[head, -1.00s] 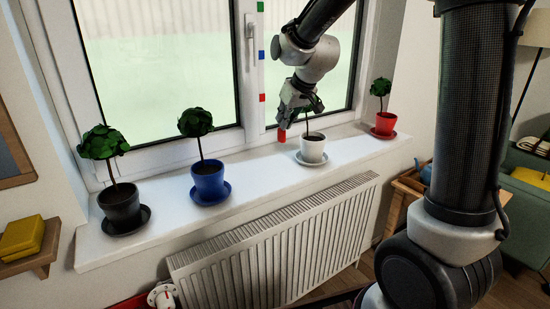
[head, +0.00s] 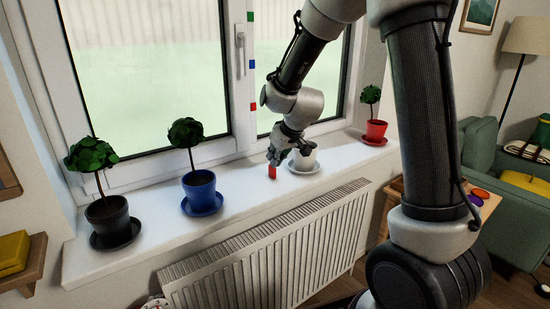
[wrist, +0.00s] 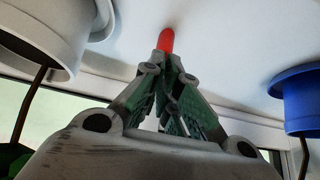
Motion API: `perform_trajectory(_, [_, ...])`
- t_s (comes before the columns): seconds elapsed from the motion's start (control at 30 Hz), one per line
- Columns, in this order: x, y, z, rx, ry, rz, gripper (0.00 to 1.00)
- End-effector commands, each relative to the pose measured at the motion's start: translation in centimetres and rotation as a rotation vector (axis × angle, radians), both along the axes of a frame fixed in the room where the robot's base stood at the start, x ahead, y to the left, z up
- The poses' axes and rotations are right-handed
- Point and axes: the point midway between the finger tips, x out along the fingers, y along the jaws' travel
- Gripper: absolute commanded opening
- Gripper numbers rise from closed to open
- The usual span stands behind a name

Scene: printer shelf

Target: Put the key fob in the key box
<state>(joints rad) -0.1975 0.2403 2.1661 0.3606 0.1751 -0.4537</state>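A small red piece (head: 272,172), the only thing here that could be the key fob, is at the tips of my gripper (head: 274,157). In the wrist view the fingers (wrist: 163,65) come together on the red piece (wrist: 166,40), and its rounded end sticks out past them. The gripper is over the windowsill (head: 236,213), just left of the white pot. Whether the red piece touches the sill is hard to tell. I cannot pick out a key box for certain; a yellow box-like thing (head: 14,252) lies on a small wooden shelf at the left edge.
Potted plants stand along the sill: a black pot (head: 108,215), a blue pot (head: 199,187), a white pot (head: 303,160) and a red pot (head: 376,130). The window is behind them, a radiator (head: 268,250) below. Bare sill lies between the blue and white pots.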

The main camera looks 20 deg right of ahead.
Motion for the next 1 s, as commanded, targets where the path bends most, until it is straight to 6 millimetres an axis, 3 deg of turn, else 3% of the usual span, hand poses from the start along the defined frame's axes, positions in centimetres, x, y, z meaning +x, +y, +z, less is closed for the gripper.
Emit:
perform_trajectory(0.07, [0.0,0.0,-0.2,0.000,0.001,-0.001,0.00])
perform_trajectory(0.23, [0.0,0.0,-0.2,0.000,0.001,0.000,0.27])
perform_trajectory(0.63, [-0.2,-0.1,0.5,0.000,-0.002,0.001,0.27])
perform_trajectory(1.0, [-4.1,-1.4,6.9,0.001,-0.005,-0.001,0.27])
